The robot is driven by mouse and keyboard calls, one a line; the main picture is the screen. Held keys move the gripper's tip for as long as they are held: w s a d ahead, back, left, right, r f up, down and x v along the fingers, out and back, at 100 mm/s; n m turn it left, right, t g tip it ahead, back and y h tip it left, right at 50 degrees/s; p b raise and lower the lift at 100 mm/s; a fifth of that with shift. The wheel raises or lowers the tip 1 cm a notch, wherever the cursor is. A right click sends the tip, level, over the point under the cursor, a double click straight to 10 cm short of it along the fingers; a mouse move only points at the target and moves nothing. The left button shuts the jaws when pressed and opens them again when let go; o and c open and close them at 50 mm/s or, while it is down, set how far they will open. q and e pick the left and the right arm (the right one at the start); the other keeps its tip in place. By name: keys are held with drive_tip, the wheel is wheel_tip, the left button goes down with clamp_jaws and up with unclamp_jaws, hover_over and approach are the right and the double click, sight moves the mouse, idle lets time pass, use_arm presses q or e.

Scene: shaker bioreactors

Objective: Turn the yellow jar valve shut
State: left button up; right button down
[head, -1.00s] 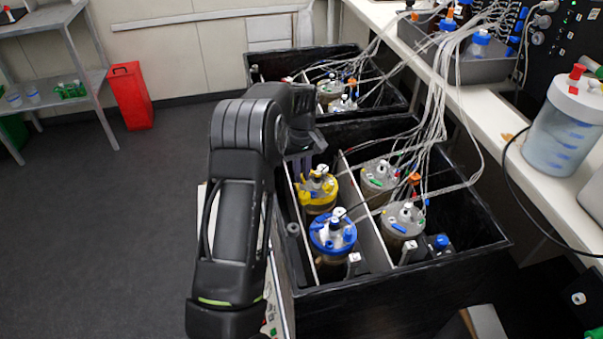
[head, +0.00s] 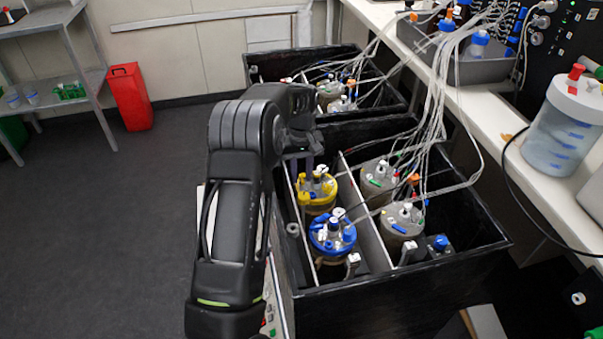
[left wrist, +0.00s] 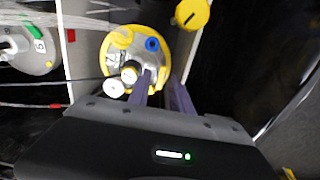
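The yellow jar (head: 317,190), with a yellow collar and a grey metal lid, stands in the left compartment of the near black box, behind the blue-collared jar (head: 333,234). In the left wrist view the yellow jar's lid (left wrist: 125,55) carries a blue knob (left wrist: 152,44) and pale yellowish and white fittings (left wrist: 127,75). I cannot tell which fitting is the valve. My left gripper (left wrist: 160,78) is over the lid's edge, its two purple-grey fingers apart with nothing clearly between them. In the head view my left gripper (head: 306,162) is just above and behind the yellow jar. My right gripper is out of view.
Two grey-lidded jars (head: 380,178) (head: 402,220) stand in the right compartment, with many thin tubes (head: 440,110) running to the bench. A pale divider (head: 368,215) separates the compartments. A yellow disc (left wrist: 192,14) lies beyond the jar. Open floor (head: 110,220) is at left.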

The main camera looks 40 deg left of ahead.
sight(301, 177)
use_arm(q)
drive_tip(key=shift+o, duration=0.5)
drive_tip(key=shift+r, duration=3.95)
